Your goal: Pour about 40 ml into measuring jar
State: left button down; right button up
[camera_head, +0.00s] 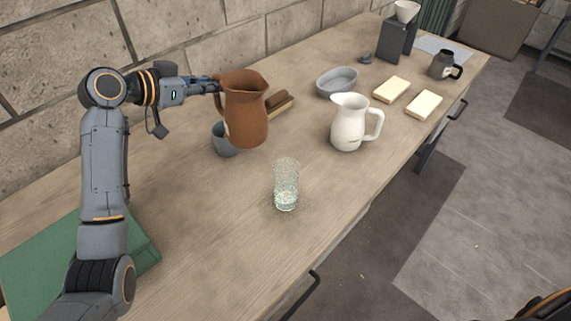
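A brown jug (246,112) is upright at the back left of the bench, seemingly lifted a little off it. My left gripper (216,84) reaches it from the left at its upper side and appears shut on it, with the fingertips partly hidden. A clear, patterned glass (286,180), probably the measuring jar, stands upright on the bench, in front and to the right of the jug. Its base looks pale green; I cannot tell whether that is liquid or thick glass. My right gripper is out of view.
A grey cup (222,142) stands partly hidden by the jug. A white pitcher (348,125) stands right of the glass. Behind are a brown-topped block (279,102), grey bowl (337,82), two cream blocks (391,90), dark mug (444,66) and grinder (394,42).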

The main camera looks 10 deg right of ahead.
pick_arm(q)
jog(key=w+d+f+m+g+h+b, duration=0.1)
jog(key=w+d+f+m+g+b, duration=0.1)
jog(key=f, duration=0.7)
jog(key=shift+w+d+m+g+h, duration=0.15)
jog(key=shift+w+m+g+h, duration=0.15)
jog(key=shift+w+m+g, duration=0.35)
jog(key=shift+w, duration=0.1)
jog(key=shift+r, duration=0.1)
